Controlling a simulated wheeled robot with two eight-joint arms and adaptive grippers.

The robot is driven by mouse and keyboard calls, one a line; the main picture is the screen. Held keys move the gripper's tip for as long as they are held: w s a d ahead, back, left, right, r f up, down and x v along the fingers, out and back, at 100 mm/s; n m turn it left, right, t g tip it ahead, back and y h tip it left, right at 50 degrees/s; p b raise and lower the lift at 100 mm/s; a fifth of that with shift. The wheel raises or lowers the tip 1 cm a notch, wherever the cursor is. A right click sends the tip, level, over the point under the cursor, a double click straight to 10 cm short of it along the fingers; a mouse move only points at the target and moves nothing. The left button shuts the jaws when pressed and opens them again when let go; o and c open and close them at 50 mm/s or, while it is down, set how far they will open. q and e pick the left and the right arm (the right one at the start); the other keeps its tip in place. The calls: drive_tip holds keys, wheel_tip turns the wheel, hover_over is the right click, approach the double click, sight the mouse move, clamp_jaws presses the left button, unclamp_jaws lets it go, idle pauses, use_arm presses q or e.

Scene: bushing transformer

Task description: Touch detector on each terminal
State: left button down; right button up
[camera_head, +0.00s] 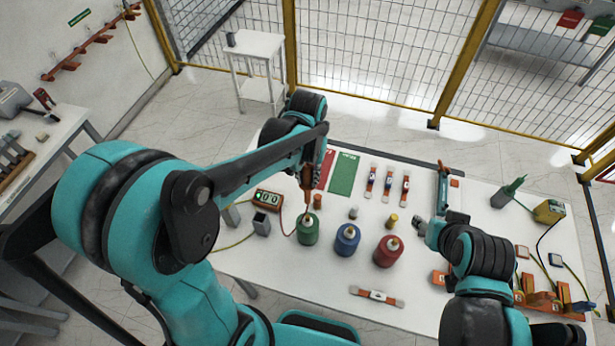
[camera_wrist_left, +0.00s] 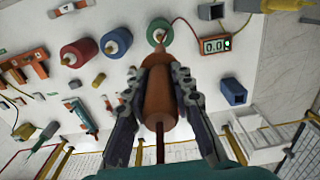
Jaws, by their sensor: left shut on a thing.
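My left gripper (camera_head: 309,178) is shut on the orange-brown detector (camera_wrist_left: 158,100), a probe with a red cable, held above the table. The detector's tip points at the top terminal of the green bushing (camera_head: 307,232); I cannot tell whether they touch. The green bushing also shows in the left wrist view (camera_wrist_left: 160,41). To its right in the head view stand the blue bushing (camera_head: 347,240) and the red bushing (camera_head: 387,252), each with a pale terminal on top. My right gripper (camera_head: 428,228) is right of the red bushing; its jaws are unclear.
A red meter (camera_head: 268,199) with a lit display and a grey-blue box (camera_head: 261,224) stand left of the green bushing. Red and green mats (camera_head: 344,174) and several striped pieces (camera_head: 388,184) lie behind. Orange blocks (camera_head: 541,300) and cables fill the right side.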

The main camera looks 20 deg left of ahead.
use_arm(q)
drive_tip(key=shift+r, duration=0.65)
drive_tip(key=shift+f, duration=0.1)
idle(0.8)
